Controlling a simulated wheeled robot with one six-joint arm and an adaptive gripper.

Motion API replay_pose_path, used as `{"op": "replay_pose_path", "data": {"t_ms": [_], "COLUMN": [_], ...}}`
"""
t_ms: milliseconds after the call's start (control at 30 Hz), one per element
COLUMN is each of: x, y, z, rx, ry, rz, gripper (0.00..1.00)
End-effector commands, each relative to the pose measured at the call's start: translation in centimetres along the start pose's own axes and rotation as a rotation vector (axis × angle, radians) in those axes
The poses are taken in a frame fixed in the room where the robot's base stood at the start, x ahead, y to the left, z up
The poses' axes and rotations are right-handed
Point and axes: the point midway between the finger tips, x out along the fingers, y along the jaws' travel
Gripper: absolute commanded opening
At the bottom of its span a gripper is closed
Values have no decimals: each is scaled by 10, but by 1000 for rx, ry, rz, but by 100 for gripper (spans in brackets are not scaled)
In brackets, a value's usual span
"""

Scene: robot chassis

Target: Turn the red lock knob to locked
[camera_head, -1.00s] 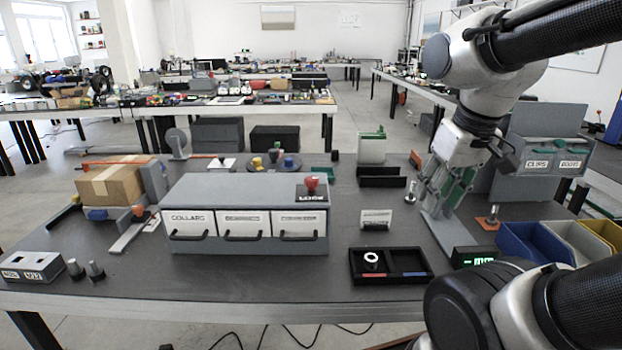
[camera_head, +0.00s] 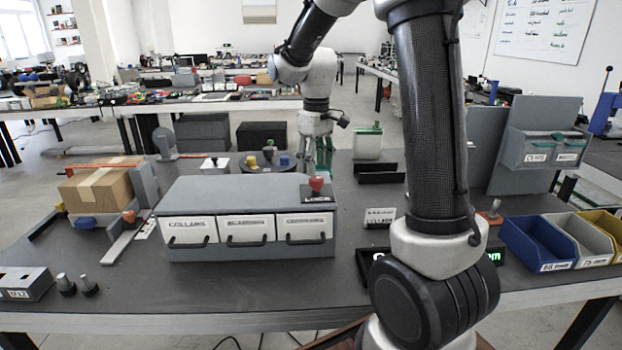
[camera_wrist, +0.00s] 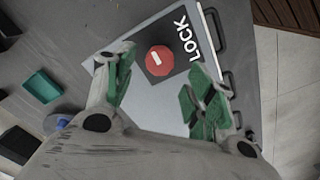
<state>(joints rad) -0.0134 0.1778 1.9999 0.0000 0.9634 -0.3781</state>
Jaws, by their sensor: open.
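The red lock knob (camera_head: 316,184) sits on a dark plate on top of the grey drawer cabinet (camera_head: 190,199), at its right end. In the wrist view the knob (camera_wrist: 160,60) is an octagonal red cap with a short white mark, and the word LOCK is printed beside it. My gripper (camera_wrist: 158,85) is open, with its green-padded fingers on either side of the knob's position in that view. The gripper (camera_head: 318,168) shows just behind the knob in the head view. I see no contact between fingers and knob.
Three labelled drawers face the front of the cabinet. A turntable with coloured pieces (camera_head: 268,164) stands behind it. A cardboard box (camera_head: 102,188) is at left. Blue (camera_head: 540,243) and other bins stand at right. My arm hides part of the dark tray.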

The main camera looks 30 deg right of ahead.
Motion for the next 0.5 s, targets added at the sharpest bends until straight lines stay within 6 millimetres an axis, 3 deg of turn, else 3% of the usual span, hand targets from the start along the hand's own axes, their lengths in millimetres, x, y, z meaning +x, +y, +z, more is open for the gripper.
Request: {"op": "replay_pose_path", "data": {"t_ms": [200, 500], "x": [36, 50], "y": [0, 0], "z": [1, 1], "rx": [1, 2], "ry": [-3, -1], "rz": [-1, 0], "gripper": [55, 55]}}
